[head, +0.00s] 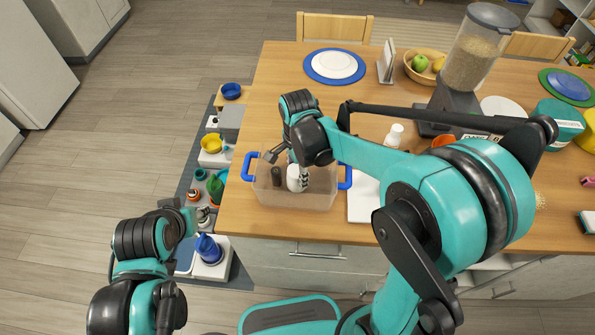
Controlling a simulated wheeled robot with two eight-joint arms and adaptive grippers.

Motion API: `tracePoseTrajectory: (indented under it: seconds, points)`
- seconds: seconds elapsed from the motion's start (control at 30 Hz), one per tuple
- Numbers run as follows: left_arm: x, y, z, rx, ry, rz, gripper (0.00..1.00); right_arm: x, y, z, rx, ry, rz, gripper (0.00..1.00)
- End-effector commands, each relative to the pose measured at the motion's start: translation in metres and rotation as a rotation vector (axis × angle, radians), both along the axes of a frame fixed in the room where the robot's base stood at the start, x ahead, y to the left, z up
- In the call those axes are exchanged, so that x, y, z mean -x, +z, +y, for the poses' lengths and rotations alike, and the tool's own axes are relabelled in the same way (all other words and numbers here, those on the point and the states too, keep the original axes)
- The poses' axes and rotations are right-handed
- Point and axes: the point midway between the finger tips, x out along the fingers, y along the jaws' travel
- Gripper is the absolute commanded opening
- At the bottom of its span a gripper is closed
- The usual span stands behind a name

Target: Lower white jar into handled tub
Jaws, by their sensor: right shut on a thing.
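The handled tub (320,193) is a translucent, brownish box with a blue handle at each end. It stands near the front left edge of the wooden table. The white jar (297,179) has dark marks on its side and shows within the tub's outline, low between its walls. My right gripper (286,160) reaches down over the tub and is shut on the jar; the arm hides part of the grip. I cannot tell whether the jar touches the tub floor. A dark upright thing (276,177) is beside the jar. My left gripper (180,216) is left of the table, its fingers unclear.
A white board (362,205) lies right of the tub. A small white bottle (396,135) stands behind it. A blue-rimmed plate (335,66), a fruit bowl (428,66) and a grain dispenser (473,60) are further back. Low shelves with bowls (211,143) line the table's left side.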

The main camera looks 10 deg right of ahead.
Motion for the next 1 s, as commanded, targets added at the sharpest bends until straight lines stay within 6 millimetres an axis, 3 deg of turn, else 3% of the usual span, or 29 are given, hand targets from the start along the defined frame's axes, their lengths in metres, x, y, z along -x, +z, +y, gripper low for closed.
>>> tracePoseTrajectory:
  seconds: [0.7,0.73,0.8,1.0]
  points:
    - [0.0000,-0.0057,0.0000,0.000,0.000,0.000,0.40,0.0001,-0.0076,0.0000,0.000,0.000,0.000,0.20]
    - [0.0000,-0.0057,0.0000,0.000,0.000,0.000,0.40,0.0000,-0.0076,0.0000,0.000,0.000,0.000,0.58]
    - [0.0000,-0.0057,0.0000,0.000,0.000,0.000,0.40,0.0000,-0.0075,0.0000,0.000,0.000,0.000,0.75]
    - [0.0000,-0.0058,0.0000,0.000,0.000,0.000,0.40,0.0000,-0.0075,0.0000,0.000,0.000,0.000,0.75]
